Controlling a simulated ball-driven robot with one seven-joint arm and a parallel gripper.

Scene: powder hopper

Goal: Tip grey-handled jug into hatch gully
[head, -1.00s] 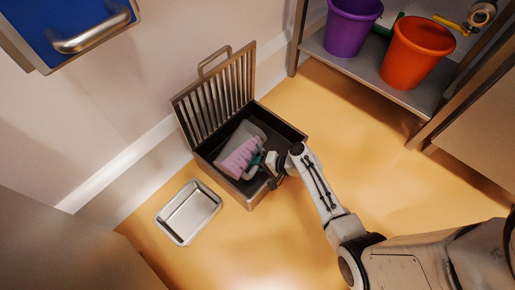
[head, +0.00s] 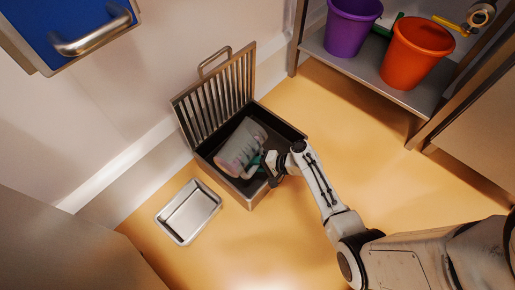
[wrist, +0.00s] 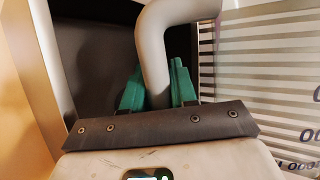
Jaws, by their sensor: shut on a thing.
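The clear jug (head: 240,148) lies tipped over inside the dark, open hatch gully (head: 283,127) in the floor in the head view. Its grey handle (wrist: 155,45) fills the upper middle of the wrist view. My gripper (wrist: 157,85) has its green fingers on both sides of that handle, shut on it. My gripper (head: 258,165) also shows at the jug's right side in the head view, over the gully. The jug's wall with printed marks (wrist: 270,95) is at the right of the wrist view. It looks mostly see-through, with a faint pinkish patch.
The barred grate (head: 218,98) stands raised at the gully's back against the wall. A metal tray (head: 188,212) lies on the floor to the left. Purple (head: 351,25) and orange (head: 416,52) buckets stand on a shelf at upper right.

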